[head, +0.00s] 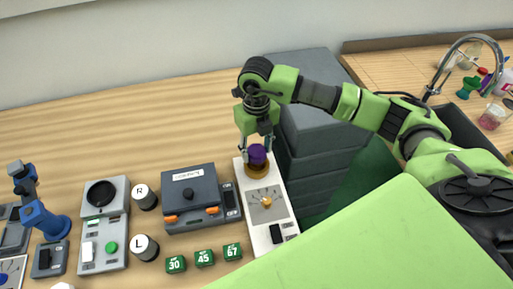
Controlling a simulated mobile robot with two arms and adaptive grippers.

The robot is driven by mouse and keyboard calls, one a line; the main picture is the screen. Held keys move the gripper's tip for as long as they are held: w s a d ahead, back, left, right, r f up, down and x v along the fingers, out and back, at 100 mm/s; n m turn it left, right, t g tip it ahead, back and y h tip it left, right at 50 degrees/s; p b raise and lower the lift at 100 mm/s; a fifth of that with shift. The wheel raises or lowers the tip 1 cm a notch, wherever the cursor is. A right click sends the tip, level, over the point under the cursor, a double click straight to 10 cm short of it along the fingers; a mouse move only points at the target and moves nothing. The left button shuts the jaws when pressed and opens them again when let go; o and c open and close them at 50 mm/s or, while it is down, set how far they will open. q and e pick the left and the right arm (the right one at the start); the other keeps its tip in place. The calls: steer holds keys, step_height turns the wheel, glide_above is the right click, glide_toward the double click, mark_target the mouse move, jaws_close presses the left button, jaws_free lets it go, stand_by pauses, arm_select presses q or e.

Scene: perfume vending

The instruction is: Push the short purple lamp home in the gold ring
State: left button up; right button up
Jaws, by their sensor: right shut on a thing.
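The short purple lamp (257,153) stands at the far end of a white panel (280,219). The gold ring (257,172) is directly below it on that panel, around or under the lamp's lower part. How deep the lamp sits in the ring cannot be told. My right gripper (257,150) comes down from above, with its fingers on either side of the lamp, shut on it. My left gripper is not in view.
A dark box device (189,197) stands left of the panel, with R (145,196) and L (145,247) cylinders beyond it. Green numbered blocks (205,257) lie in front. Dark grey stacked boxes (318,125) stand close on the right. A sink tap (462,50) is at far right.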

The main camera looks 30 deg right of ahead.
steer(key=shift+f+b, duration=1.2)
steer(key=shift+f, duration=0.1)
stand_by(0.9)
steer(key=shift+f, duration=0.1)
steer(key=shift+f+b, duration=0.15)
steer(key=shift+b, duration=0.15)
stand_by(0.5)
steer(key=o, duration=1)
steer(key=o, duration=0.6)
steer(key=shift+c, duration=0.2)
